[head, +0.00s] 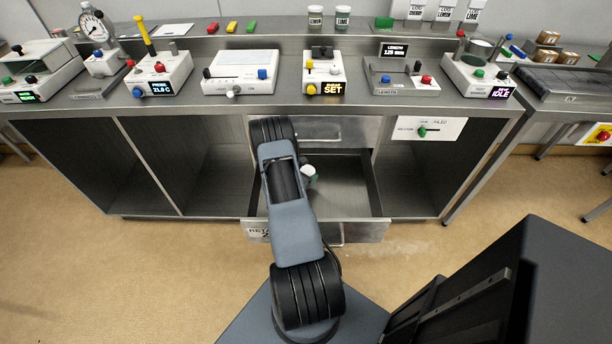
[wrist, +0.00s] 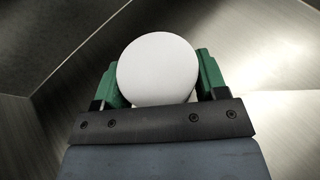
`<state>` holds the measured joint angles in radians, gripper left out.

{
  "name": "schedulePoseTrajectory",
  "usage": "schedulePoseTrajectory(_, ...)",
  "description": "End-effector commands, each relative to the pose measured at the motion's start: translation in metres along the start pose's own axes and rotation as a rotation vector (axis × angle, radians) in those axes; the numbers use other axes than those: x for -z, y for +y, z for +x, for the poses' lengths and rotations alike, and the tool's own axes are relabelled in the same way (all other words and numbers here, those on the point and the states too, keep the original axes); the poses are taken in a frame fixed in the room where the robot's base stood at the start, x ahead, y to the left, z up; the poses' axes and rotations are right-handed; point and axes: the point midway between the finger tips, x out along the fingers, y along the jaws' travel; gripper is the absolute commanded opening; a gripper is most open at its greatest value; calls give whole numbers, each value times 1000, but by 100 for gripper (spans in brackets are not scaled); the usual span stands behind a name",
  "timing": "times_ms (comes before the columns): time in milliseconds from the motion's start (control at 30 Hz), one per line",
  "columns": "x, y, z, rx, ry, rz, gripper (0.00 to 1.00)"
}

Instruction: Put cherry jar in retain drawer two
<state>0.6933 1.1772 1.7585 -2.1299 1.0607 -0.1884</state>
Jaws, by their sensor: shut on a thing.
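In the wrist view my gripper (wrist: 157,88) has its green fingers on both sides of a jar with a round white lid (wrist: 157,68). The gripper is shut on this jar. In the head view the jar (head: 309,174) shows as a small white and green shape beside my arm, over the open lower drawer. Its label cannot be read, so I cannot tell the flavour. The open drawer (head: 352,199) is pulled out toward me, with a partly hidden "RETA…" label (head: 258,232) on its front. I cannot tell whether the jar touches the drawer floor. My arm hides the drawer's left part.
A closed drawer (head: 345,130) is above the open one. Jars labelled LEMON (head: 315,17) and LIME (head: 342,18) stand on the back shelf. Several instruments line the counter, including one showing SET (head: 322,75). The right part of the open drawer is clear.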

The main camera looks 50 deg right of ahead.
Motion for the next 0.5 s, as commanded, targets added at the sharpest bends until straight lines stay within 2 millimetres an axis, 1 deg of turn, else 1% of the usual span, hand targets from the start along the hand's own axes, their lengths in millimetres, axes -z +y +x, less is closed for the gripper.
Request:
schedulePoseTrajectory(300, 2, 0, 1, 0, -2, 1, 37)
schedulePoseTrajectory(467, 6, 0, 3, 0, -2, 1, 37)
schedulePoseTrajectory(500, 4, 0, 2, 0, -1, 0, 70)
